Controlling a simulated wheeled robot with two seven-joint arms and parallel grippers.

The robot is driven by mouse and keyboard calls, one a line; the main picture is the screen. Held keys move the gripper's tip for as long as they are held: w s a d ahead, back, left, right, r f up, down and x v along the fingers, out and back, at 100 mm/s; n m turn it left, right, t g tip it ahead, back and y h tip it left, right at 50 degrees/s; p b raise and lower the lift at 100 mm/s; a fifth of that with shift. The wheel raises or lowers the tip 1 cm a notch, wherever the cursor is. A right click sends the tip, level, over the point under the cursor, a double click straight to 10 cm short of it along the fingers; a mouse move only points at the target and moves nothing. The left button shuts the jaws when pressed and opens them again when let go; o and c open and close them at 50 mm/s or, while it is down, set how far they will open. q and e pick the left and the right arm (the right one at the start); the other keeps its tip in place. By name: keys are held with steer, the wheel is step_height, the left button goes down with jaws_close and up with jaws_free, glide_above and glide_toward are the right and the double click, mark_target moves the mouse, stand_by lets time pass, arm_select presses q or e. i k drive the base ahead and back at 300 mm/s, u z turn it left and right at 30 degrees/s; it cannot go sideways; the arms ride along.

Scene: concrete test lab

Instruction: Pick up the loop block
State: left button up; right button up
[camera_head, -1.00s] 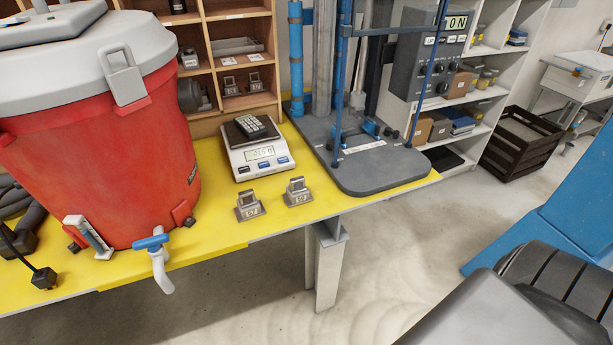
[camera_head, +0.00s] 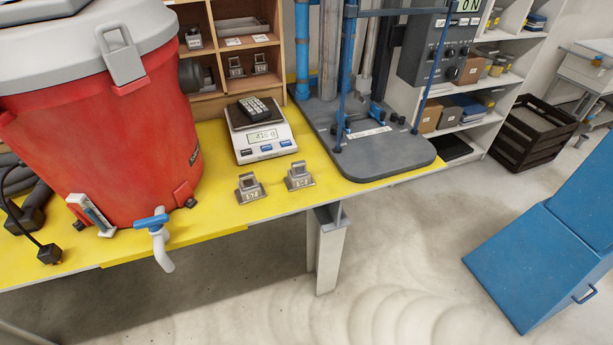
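Two small grey metal blocks with loop handles stand upright on the yellow table top (camera_head: 215,220) near its front edge. The left loop block (camera_head: 249,189) and the right loop block (camera_head: 299,177) sit side by side, a little apart, each with a marking on its front that is too small to read surely. They stand in front of the white scale (camera_head: 262,143). More looped blocks, such as one on the shelf (camera_head: 236,67), stand in the wooden cubby rack. Neither of my grippers is in view.
A large red cooler (camera_head: 110,140) with a blue-handled tap (camera_head: 157,235) fills the table's left. A dark handset lies on the scale. A grey test-rig base (camera_head: 385,155) stands right. The floor in front is open, with a blue ramp-like object (camera_head: 535,250) at right.

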mark_target(298, 178)
steer(key=z, duration=2.4)
steer(key=i, duration=1.55)
steer(key=u, duration=2.35)
